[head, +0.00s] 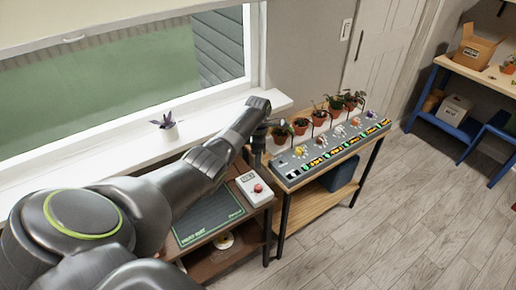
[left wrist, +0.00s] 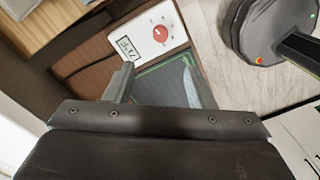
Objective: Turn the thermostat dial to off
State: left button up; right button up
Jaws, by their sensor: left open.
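The thermostat is a white box with a round red dial (head: 258,188) and a small display. It lies on the dark, low table, beside the green mat. The left wrist view shows the red dial (left wrist: 161,34) near the top, with a pale pointer mark and markings around it too small to read. My left gripper (head: 258,158) is above and behind the thermostat in the head view, pointing down, apart from the dial. In the left wrist view its open fingers (left wrist: 158,82) are empty, with the dial beyond them. My right gripper is out of view.
A green mat (head: 208,215) covers much of the dark table. To the right, a wooden bench (head: 322,201) bears a long grey panel (head: 330,153) and several potted plants. A window sill (head: 105,165) with a purple plant (head: 166,125) runs behind. The floor at right is clear.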

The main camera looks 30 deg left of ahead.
pick_arm(q)
jog(key=shift+r, duration=1.1)
jog(key=shift+f, duration=0.1)
